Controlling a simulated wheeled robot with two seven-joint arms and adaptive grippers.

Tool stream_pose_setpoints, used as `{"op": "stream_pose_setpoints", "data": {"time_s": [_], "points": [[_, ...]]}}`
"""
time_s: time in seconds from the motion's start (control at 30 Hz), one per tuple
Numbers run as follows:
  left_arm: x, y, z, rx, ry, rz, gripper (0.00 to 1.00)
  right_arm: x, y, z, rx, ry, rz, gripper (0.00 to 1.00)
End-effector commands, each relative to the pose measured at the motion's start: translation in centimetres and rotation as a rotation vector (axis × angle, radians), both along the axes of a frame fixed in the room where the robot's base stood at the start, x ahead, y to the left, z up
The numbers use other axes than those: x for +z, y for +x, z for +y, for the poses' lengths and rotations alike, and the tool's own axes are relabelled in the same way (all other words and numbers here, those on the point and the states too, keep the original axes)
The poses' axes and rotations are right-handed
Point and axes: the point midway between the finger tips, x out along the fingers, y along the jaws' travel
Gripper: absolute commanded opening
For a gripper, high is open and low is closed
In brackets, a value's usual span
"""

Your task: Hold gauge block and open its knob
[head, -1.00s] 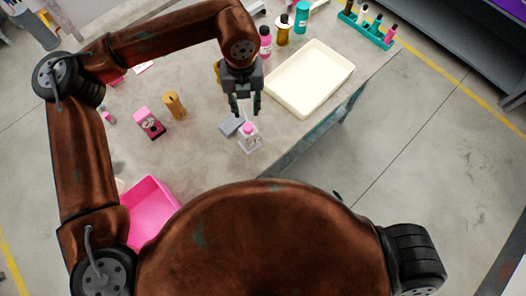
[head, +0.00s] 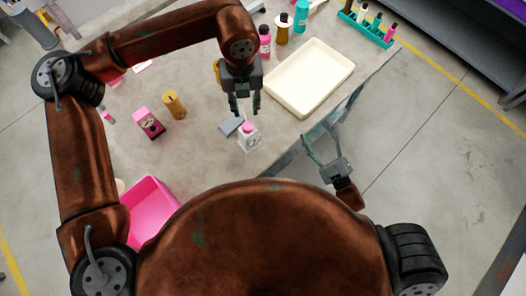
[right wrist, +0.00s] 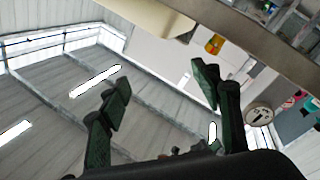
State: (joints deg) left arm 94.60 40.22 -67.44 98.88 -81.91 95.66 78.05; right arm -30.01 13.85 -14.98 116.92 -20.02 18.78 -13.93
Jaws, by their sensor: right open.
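A white gauge block (head: 249,142) with a round dial and a pink knob (head: 248,127) stands near the table's front edge in the head view. A second, pink block with a dial (head: 149,123) stands further left. My left gripper (head: 244,111) is open, its fingers pointing down just behind and above the white block's knob in the picture; I cannot tell whether they touch it. My right gripper (head: 317,131) is open and empty at the table's front edge, to the right of the white block. Its two spread fingers show in the right wrist view (right wrist: 162,88), nothing between them.
A grey block (head: 231,124) is beside the white block. A cream tray (head: 330,88) lies behind my right gripper. A yellow-brown cylinder (head: 174,104) and a pink bin (head: 152,208) are to the left. Bottles stand at the back. Bare tabletop (head: 196,150) lies left of the white block.

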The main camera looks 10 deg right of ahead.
Motion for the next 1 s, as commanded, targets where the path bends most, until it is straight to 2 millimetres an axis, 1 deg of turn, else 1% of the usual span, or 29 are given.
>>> {"op": "stream_pose_setpoints", "data": {"time_s": [0.03,0.07,0.1,0.2,0.3,0.4,0.53,0.63,1.0], "points": [[0.0,0.0,0.0,0.000,0.000,0.000,0.29,-0.3,-0.4,2.9,0.040,0.078,0.049,0.58],[0.0,0.0,0.0,0.000,0.000,0.000,0.29,-0.5,-0.6,4.6,0.062,0.126,0.082,0.58],[0.0,0.0,0.0,0.000,0.000,0.000,0.29,-0.7,-1.0,6.7,0.091,0.189,0.125,0.58],[0.0,0.0,0.0,0.000,0.000,0.000,0.29,-0.8,-2.1,11.4,0.151,0.326,0.225,0.58],[0.0,0.0,0.0,0.000,0.000,0.000,0.29,-0.7,-3.2,15.1,0.195,0.438,0.309,0.58],[0.0,0.0,0.0,0.000,0.000,0.000,0.29,-0.5,-4.1,17.5,0.223,0.515,0.367,0.58],[0.0,0.0,0.0,0.000,0.000,0.000,0.29,-0.3,-4.6,19.2,0.239,0.565,0.407,0.58],[0.0,0.0,0.0,0.000,0.000,0.000,0.29,-0.2,-4.2,19.8,0.243,0.576,0.414,0.58],[0.0,0.0,0.0,0.000,0.000,0.000,0.29,-0.2,0.3,22.4,0.243,0.576,0.414,0.58]]}}
